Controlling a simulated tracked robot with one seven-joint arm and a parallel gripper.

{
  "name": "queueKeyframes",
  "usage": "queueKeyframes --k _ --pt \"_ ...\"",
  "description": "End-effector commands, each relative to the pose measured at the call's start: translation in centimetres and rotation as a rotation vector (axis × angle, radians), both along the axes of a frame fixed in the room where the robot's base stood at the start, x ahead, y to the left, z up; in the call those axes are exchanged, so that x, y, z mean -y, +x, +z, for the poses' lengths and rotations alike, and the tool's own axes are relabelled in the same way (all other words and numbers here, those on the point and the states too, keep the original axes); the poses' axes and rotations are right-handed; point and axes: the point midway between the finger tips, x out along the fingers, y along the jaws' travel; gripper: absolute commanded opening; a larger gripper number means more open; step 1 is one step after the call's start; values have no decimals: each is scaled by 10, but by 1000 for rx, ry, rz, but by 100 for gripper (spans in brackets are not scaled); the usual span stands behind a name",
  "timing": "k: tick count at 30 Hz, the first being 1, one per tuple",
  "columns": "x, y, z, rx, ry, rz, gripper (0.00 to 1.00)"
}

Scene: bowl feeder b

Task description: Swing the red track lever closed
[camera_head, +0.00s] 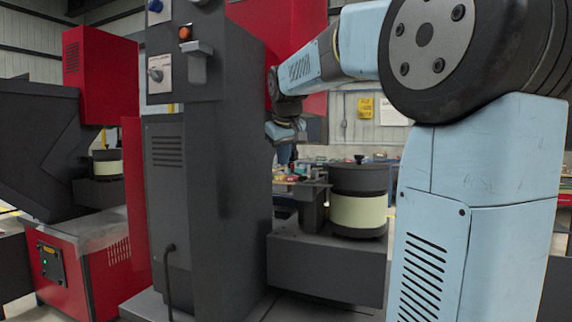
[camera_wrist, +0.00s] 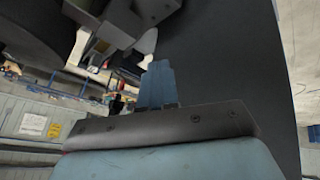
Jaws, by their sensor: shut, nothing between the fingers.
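No red track lever can be picked out in either view. In the wrist view my gripper's blue fingers (camera_wrist: 156,68) are together and hold nothing. Grey metal track parts (camera_wrist: 112,28) lie just past the fingertips, up and to the left. I cannot tell whether the fingers touch them. The bowl feeder (camera_head: 358,212) is a dark round drum with a pale band and a knob on its lid.
The dark grey column (camera_head: 215,180) with a control panel stands close to my gripper's left. A dark grey base block (camera_head: 325,270) carries the feeder. Red machine panels (camera_head: 100,70) stand at the left. A dark surface (camera_wrist: 235,70) fills the wrist view's right side.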

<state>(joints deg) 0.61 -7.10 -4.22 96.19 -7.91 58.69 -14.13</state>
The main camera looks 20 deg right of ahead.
Motion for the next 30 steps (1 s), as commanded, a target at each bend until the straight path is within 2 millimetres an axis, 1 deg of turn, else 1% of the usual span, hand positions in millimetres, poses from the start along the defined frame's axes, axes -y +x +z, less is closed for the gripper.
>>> queueKeyframes --k 1,9,12,15,18,21,30 --pt "5 18 4 0 -15 4 0" --pt "28 97 24 1 -104 29 0" --pt "36 121 28 1 -134 36 0" --pt "41 139 30 -1 -157 43 0" --pt "45 152 32 0 -173 47 0" --pt "46 157 33 -1 -183 51 0" --pt "47 159 33 -1 -186 51 0"
